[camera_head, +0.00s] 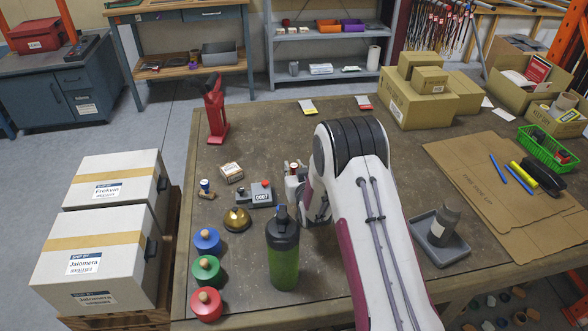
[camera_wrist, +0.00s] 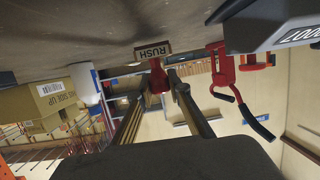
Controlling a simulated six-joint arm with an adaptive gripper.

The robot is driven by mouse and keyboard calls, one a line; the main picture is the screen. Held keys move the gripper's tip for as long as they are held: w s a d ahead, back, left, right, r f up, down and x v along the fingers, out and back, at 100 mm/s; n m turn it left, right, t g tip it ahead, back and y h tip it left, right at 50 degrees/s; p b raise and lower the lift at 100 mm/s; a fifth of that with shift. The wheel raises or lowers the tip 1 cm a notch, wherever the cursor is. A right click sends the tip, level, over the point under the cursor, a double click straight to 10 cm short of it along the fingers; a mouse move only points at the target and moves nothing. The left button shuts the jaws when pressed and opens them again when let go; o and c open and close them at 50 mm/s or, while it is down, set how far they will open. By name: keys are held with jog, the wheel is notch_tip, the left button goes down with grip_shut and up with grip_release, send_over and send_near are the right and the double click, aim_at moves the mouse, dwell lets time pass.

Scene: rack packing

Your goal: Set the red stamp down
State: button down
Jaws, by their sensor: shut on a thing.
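The red stamp has a red handle (camera_wrist: 156,82) and a base with a RUSH label (camera_wrist: 153,50), clearest in the wrist view. My gripper (camera_wrist: 158,86) is shut on the handle, with a finger on each side. The base points toward the tabletop (camera_wrist: 90,30), which fills the top of that view. I cannot tell whether the base touches the table. In the head view my gripper (camera_head: 295,186) is low over the table, right of the grey numbered device (camera_head: 254,197). My arm hides most of the stamp there; only a little red shows.
A dark-lidded green bottle (camera_head: 284,255) stands close in front of my gripper. A red tool (camera_head: 215,112) stands behind.

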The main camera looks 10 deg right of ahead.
jog(key=shift+f, duration=0.35)
jog(key=shift+f, duration=0.15)
jog(key=c, duration=1.9)
grip_release()
jog(key=shift+s+r, duration=0.3)
jog(key=shift+v, duration=5.7)
